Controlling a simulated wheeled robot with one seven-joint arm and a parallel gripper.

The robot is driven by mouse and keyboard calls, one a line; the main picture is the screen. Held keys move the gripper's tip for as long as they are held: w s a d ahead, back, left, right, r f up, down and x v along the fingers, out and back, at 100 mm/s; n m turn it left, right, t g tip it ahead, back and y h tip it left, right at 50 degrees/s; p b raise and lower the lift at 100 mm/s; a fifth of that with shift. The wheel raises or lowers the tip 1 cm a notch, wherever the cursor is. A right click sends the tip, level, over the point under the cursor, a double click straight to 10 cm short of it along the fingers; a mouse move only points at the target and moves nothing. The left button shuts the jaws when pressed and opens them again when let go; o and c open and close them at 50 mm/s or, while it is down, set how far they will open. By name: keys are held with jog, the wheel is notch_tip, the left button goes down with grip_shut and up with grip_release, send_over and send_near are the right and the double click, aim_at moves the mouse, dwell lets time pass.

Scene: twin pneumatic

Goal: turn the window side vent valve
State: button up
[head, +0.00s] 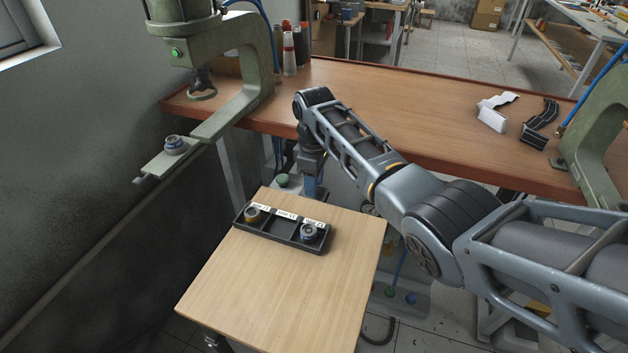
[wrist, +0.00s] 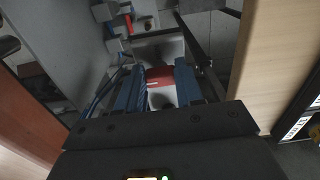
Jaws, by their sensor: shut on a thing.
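The window side vent valve shows in the wrist view as a red handle (wrist: 160,76) with a pale part in front of it. My gripper (wrist: 158,88) has one blue finger on each side of the red handle and is shut on it. In the head view my gripper (head: 312,188) points down just below the front edge of the workbench, behind the small wooden table. The valve is hidden there behind my gripper and the table. How far the handle is turned cannot be told.
A wooden side table (head: 270,300) with a black tray (head: 282,233) holding ringed parts stands close in front. The brown workbench (head: 420,110) lies above and behind my gripper. A green press (head: 250,60) stands at left, another press (head: 597,130) at right. Blue hoses (wrist: 100,92) run near the fingers.

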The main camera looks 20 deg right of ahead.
dwell(0.3)
jog(key=o, duration=1)
jog(key=shift+o, duration=0.2)
jog(key=shift+r, duration=3.9)
